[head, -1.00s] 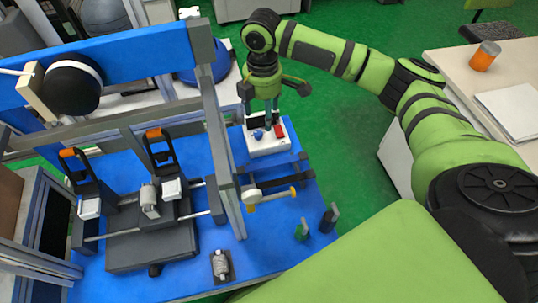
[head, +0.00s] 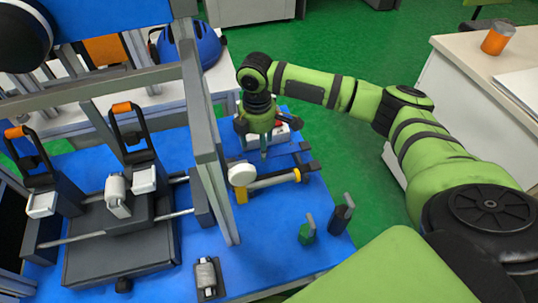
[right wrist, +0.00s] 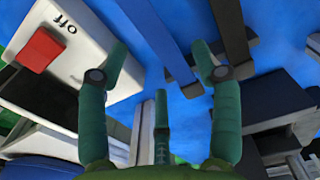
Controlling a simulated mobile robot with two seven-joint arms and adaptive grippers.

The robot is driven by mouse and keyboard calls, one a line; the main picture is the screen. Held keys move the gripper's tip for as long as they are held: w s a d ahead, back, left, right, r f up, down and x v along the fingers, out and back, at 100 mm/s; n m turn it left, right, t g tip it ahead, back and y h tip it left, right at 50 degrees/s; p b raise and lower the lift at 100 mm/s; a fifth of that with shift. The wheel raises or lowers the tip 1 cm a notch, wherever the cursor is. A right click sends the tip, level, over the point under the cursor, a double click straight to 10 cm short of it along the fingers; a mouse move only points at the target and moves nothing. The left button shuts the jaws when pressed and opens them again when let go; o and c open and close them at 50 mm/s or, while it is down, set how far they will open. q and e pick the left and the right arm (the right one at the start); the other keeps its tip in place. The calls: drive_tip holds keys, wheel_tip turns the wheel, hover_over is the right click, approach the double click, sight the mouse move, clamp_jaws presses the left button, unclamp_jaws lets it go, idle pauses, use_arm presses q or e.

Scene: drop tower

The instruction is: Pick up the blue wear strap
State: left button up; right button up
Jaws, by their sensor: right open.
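My right gripper (head: 263,150) points down over the bench there. In the right wrist view its fingers (right wrist: 160,66) are spread and empty, with the left strip between them. My left gripper is not in view.
The white box with a red switch (right wrist: 40,50) is close to the left finger. A grey frame post (head: 212,150) stands to the left. A green piece (head: 306,235) and a dark piece (head: 341,216) stand nearer.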

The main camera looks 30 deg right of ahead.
drive_tip(key=shift+f, duration=1.35)
drive_tip(key=c, duration=1.2)
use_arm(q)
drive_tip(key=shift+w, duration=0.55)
use_arm(e)
drive_tip(key=shift+r, duration=0.1)
